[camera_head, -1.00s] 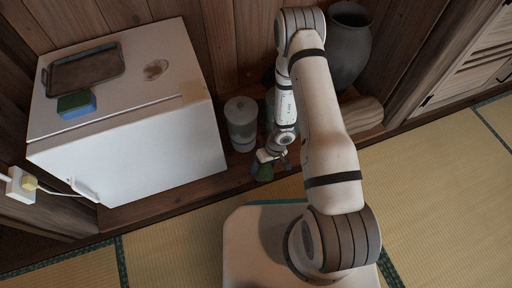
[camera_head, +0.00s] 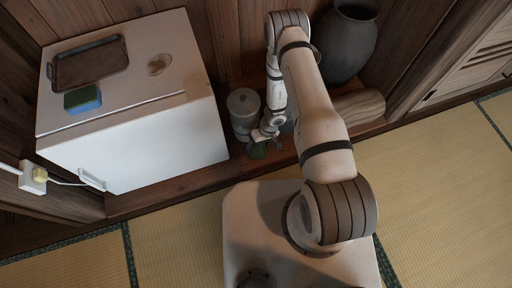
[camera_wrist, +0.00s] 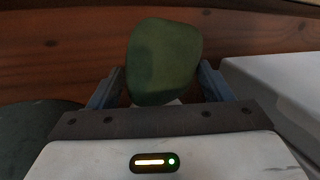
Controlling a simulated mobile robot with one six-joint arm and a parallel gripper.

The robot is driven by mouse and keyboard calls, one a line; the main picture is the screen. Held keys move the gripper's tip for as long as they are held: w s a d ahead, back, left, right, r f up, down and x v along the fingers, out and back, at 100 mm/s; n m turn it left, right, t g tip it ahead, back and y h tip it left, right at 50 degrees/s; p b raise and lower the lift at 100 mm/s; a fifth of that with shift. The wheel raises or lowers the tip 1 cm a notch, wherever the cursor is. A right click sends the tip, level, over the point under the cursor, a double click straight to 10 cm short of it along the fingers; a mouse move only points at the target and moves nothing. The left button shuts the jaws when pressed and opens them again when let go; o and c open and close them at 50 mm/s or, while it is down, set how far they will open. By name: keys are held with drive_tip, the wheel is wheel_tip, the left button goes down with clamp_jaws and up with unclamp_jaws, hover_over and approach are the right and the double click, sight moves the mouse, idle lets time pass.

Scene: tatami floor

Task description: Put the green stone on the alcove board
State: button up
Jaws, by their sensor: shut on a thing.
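The green stone (camera_head: 257,152) is a rounded, dull green lump held at the end of my arm. In the wrist view the stone (camera_wrist: 165,60) stands up between the two blue-grey fingers of my gripper (camera_wrist: 160,88). My gripper (camera_head: 264,137) is shut on it, just to the lower right of the lidded jar. The alcove board (camera_head: 180,187) is a reddish-brown wooden strip along the wall. The stone appears over this board in the head view, and I cannot tell whether it touches it.
A lidded grey jar (camera_head: 243,108) stands close to my gripper. A white fridge (camera_head: 150,150) carries a tray (camera_head: 92,77) and a blue-green sponge (camera_head: 83,99). A dark vase (camera_head: 345,42) and a log (camera_head: 358,106) are right of my arm. Bare board shows before the fridge.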

sight(258, 148)
wheel_tip(258, 148, down, 3)
drive_tip(key=shift+r+b, duration=0.1)
drive_tip(key=shift+b, duration=0.5)
drive_tip(key=shift+w+f, duration=0.2)
drive_tip(key=o, duration=1.8)
drive_tip(key=shift+o, duration=0.2)
drive_tip(key=p+v, duration=0.5)
drive_tip(key=v, duration=0.7)
